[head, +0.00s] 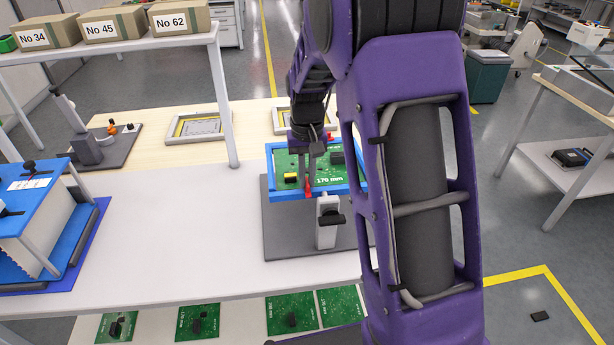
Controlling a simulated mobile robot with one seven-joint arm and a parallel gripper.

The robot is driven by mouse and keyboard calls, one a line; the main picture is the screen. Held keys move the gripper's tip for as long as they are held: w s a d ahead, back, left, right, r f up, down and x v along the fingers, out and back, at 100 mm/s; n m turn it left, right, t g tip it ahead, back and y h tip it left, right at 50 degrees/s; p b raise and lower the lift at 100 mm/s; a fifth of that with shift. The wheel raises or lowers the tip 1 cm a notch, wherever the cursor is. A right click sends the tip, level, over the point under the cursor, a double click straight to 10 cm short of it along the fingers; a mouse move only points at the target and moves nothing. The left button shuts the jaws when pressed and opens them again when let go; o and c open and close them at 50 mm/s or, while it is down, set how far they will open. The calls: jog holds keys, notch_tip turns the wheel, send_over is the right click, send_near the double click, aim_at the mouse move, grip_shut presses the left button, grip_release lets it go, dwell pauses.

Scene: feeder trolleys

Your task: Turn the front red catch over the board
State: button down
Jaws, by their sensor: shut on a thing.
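A green board (341,172) marked "170 mm" lies in a blue frame (281,196) above a grey base plate (285,240). The front red catch (308,190) sits on the frame's front rail, near its middle. My gripper (308,180) reaches down from behind and is shut on this catch. The fingertips and the catch are small here, so I cannot tell clearly how far the catch lies over the board. A small red part (330,134) shows at the frame's back rail. My arm hides the frame's right end.
A grey post with a black knob (329,218) stands just in front of the frame. A shelf with boxes (117,45) and its upright (224,110) stand at the left. A blue fixture (40,215) stands at far left; the white table between is clear.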

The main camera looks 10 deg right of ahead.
aim_at(307, 181)
jog(key=c, duration=0.9)
grip_release()
jog(key=shift+c, duration=0.2)
notch_tip(307, 181, up, 18)
jog(key=shift+f, duration=0.25)
